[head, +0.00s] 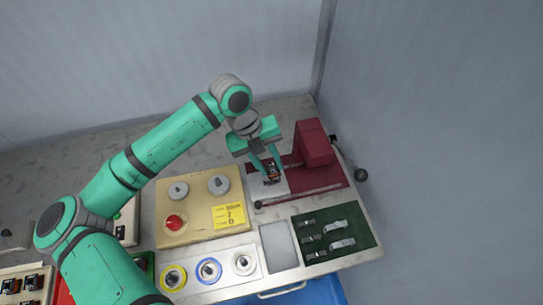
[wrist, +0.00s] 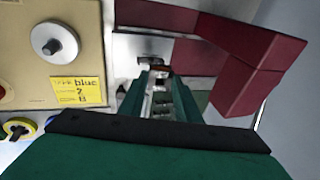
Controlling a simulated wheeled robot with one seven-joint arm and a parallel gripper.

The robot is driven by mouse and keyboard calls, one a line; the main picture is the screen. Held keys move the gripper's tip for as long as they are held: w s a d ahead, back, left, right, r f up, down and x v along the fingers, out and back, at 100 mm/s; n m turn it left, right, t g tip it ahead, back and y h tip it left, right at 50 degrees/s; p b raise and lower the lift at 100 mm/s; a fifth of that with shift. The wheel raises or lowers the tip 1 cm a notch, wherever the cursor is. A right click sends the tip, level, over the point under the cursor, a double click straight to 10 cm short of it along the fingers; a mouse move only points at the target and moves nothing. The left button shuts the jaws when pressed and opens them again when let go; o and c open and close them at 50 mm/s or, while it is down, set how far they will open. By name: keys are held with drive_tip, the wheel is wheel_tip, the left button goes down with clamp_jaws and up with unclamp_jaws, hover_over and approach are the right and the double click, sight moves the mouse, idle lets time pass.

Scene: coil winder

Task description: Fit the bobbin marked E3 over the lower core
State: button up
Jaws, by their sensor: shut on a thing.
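My gripper (head: 268,163) is shut on a small dark bobbin (head: 272,175) with a copper-coloured band, just over the pale plate at the left of the red winder (head: 318,180). Its E3 mark is not readable. In the wrist view the two green fingers (wrist: 160,80) reach down toward the winder's pale plate, with the held bobbin mostly hidden between them. The lower core is not clearly seen; the gripper and bobbin cover that spot. I cannot tell whether the bobbin touches it.
A beige panel (head: 190,233) with knobs, a red button and a yellow note (head: 228,216) stands left of the winder.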

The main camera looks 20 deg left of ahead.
sight(268, 173)
drive_tip(key=shift+s+f, duration=0.1)
drive_tip(key=shift+f, duration=2)
drive_tip(key=shift+s+a, duration=0.1)
drive_tip(key=shift+a, duration=0.1)
drive_tip(key=shift+f, duration=0.35)
drive_tip(key=o, duration=1.3)
drive_tip(key=v, duration=1.1)
drive_tip(key=shift+f, duration=0.1)
